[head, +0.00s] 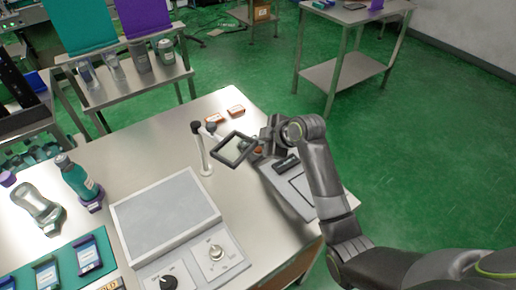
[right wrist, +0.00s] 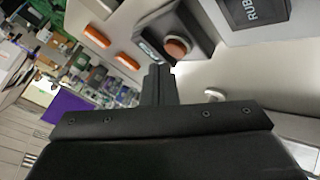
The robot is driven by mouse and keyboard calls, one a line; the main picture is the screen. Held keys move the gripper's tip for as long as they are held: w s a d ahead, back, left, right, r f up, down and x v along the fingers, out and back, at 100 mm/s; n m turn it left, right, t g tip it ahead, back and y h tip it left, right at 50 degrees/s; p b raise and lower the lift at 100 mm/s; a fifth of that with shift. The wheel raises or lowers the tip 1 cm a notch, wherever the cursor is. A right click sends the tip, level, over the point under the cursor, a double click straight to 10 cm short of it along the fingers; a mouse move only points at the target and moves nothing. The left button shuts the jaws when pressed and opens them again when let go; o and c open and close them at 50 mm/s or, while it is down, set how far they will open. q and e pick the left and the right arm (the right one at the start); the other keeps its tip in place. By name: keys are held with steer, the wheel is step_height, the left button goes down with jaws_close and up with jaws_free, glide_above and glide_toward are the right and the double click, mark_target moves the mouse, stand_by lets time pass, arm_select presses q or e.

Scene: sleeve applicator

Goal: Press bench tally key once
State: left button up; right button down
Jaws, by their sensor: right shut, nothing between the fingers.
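The tally key shows in the right wrist view as a round orange-red button (right wrist: 178,47) on a small dark box (right wrist: 160,30) with a light label. In the head view only a bit of the red button (head: 258,151) shows, partly hidden by my right gripper. My right gripper (right wrist: 158,70) is shut and empty. In the right wrist view its fingertips appear just short of the box, close to the button. I cannot tell whether they touch it. The left gripper is not in view.
Two orange blocks (head: 236,111) (head: 213,120) lie behind. A grey tray (head: 293,190) sits at the bench's right edge. A control panel (head: 210,258) is in front.

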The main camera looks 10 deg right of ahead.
mark_target(261, 151)
steer(key=shift+f, duration=0.15)
stand_by(0.5)
steer(key=shift+f, duration=0.25)
steer(key=shift+f, duration=0.45)
stand_by(0.8)
steer(key=shift+r+p, duration=0.75)
steer(key=shift+r, duration=0.1)
step_height(261, 151, up, 5)
steer(key=p, duration=0.5)
steer(key=shift+r, duration=0.1)
